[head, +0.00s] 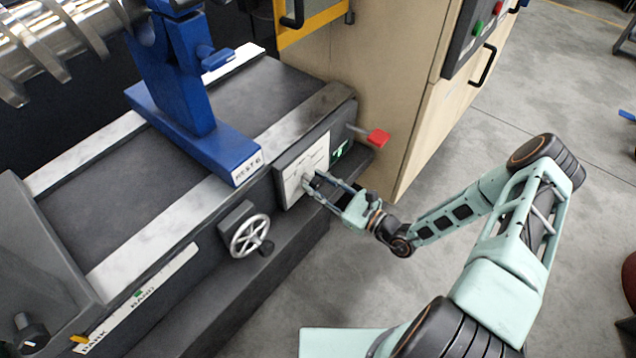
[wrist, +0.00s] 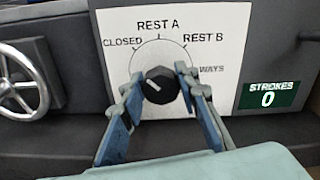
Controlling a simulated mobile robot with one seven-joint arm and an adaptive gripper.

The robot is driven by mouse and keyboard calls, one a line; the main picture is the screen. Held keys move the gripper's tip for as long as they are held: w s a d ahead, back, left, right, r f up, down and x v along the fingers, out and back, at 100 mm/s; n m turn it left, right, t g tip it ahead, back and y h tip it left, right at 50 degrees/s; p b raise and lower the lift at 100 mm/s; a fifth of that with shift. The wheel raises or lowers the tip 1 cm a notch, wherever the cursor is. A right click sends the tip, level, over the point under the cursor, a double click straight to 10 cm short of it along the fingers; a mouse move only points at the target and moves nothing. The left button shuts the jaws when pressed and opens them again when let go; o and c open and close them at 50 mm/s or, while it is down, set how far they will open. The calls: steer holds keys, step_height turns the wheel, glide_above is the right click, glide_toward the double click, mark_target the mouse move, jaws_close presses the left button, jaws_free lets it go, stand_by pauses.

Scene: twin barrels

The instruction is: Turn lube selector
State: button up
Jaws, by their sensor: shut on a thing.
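The lube selector is a dark round knob (wrist: 160,85) on a white dial plate (wrist: 215,55) marked CLOSED, REST A, REST B and WAYS. A short pale mark shows on the knob's left part; I cannot tell exactly which label it points to. My gripper (wrist: 159,80) is shut on the knob, one finger on its left side and one on its right. In the head view my gripper (head: 311,183) reaches the white plate (head: 303,166) from the right; the knob is mostly hidden there by the fingers.
A green counter (wrist: 268,96) reading STROKES 0 is right of the plate. A silver handwheel (head: 250,236) stands out on the left. A red-ended lever (head: 378,138) sticks out above right. A beige cabinet (head: 390,90) stands behind. The floor (head: 300,290) in front is clear.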

steer(key=o, duration=1.2)
steer(key=shift+c, duration=0.2)
steer(key=v, duration=1.2)
